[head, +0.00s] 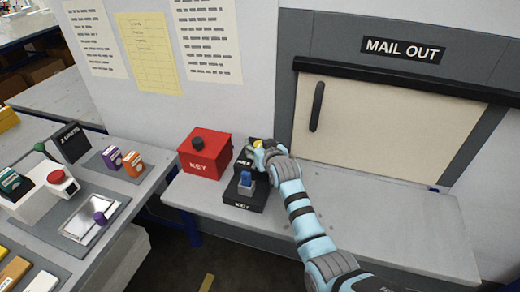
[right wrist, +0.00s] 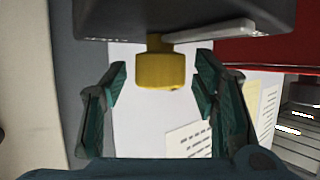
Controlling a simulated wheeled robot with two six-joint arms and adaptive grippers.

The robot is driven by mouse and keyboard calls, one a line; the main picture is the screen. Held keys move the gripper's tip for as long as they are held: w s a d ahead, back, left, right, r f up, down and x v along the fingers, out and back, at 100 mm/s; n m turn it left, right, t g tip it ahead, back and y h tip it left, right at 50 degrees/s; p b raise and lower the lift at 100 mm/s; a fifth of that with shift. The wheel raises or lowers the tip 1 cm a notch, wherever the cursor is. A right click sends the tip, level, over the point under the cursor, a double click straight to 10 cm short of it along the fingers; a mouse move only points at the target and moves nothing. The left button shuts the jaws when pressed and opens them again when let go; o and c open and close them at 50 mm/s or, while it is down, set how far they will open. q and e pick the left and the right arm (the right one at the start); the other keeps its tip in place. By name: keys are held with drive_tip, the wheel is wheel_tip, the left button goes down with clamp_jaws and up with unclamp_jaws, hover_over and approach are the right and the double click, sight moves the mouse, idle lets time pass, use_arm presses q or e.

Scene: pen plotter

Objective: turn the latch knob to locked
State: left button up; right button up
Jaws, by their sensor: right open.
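A yellow knob (right wrist: 153,68) shows in the right wrist view, joined to a dark block (right wrist: 190,18). My right gripper (right wrist: 161,72) is open, with one finger on each side of the knob and visible gaps between. In the head view the knob (head: 257,143) is partly hidden by my right gripper (head: 262,150), which is at the black block (head: 243,163) on the shelf. That block's label is partly covered. A locked mark cannot be made out. My left gripper is not in view.
A red KEY box (head: 205,155) with a black knob stands left of the black block. The MAIL OUT hatch (head: 390,115) is behind. The shelf's right part (head: 410,215) is clear.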

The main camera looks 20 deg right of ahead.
drive_tip(key=shift+w+f, duration=0.1)
drive_tip(key=shift+w, duration=0.2)
drive_tip(key=shift+s, duration=0.1)
drive_tip(key=c, duration=1.2)
